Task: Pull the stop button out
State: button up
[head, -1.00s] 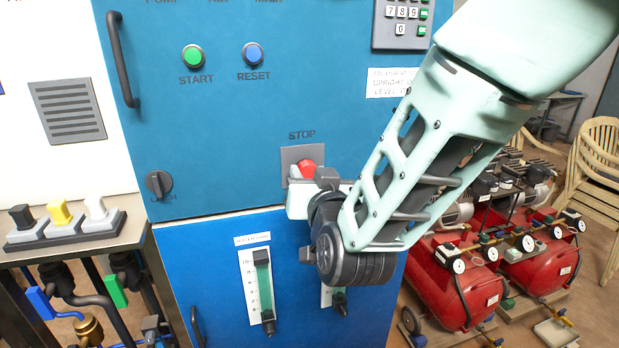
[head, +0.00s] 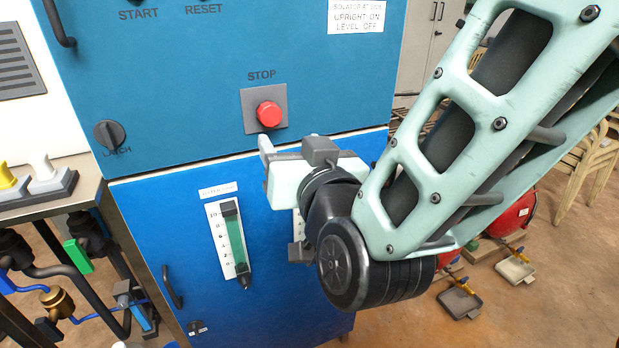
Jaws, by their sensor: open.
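The red stop button (head: 269,114) sits on a square grey plate (head: 251,98) under the word STOP, low on the upper blue cabinet panel. It is fully in view. My gripper (head: 266,165) is open, just below and slightly right of the button. One finger shows as a pale tip pointing towards the panel. The gripper does not touch the button in this view, and nothing shows between its fingers. The gap in depth between the fingertips and the panel is hard to judge.
A black latch knob (head: 109,135) is at the panel's left. A green level gauge (head: 234,240) is on the lower blue door (head: 180,270), left of my wrist. A labelled bench with switches (head: 40,185) stands at the left. Red compressor tanks (head: 512,218) stand behind my arm at the right.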

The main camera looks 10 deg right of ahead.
jog(key=b+v, duration=0.6)
jog(key=b, duration=0.2)
jog(key=shift+s, duration=0.15)
